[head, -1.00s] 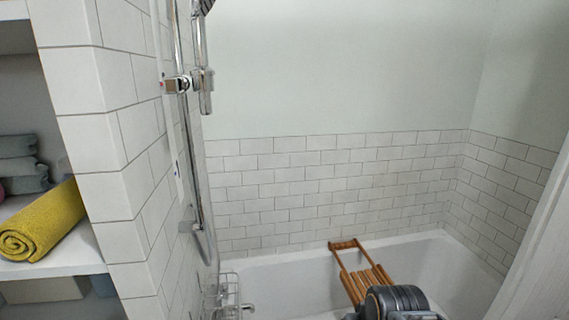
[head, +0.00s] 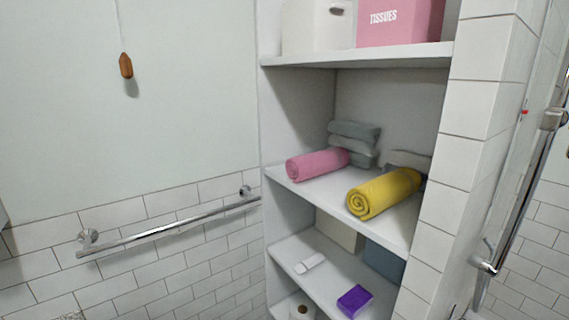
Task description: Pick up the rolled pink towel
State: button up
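The rolled pink towel (head: 317,164) lies on the middle shelf (head: 335,198) of a white wall niche in the head view. It lies on its side near the shelf's left front, with its rolled end toward the front left. A rolled yellow towel (head: 384,193) lies to its right, apart from it. Folded grey towels (head: 353,143) are stacked just behind the pink towel. My gripper is not in view.
The upper shelf holds a pink tissues box (head: 398,22) and a white container (head: 312,27). The lower shelf holds a purple box (head: 354,301) and a white tube (head: 309,263). A chrome towel rail (head: 165,229) sticks out from the wall at left.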

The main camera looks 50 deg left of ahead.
aim_at(301, 168)
jog(key=u, duration=1.3)
jog(key=k, duration=0.8)
jog(key=z, duration=0.95)
jog(key=k, duration=0.35)
jog(key=u, duration=1.05)
jog(key=i, duration=1.2)
jog(key=u, duration=1.15)
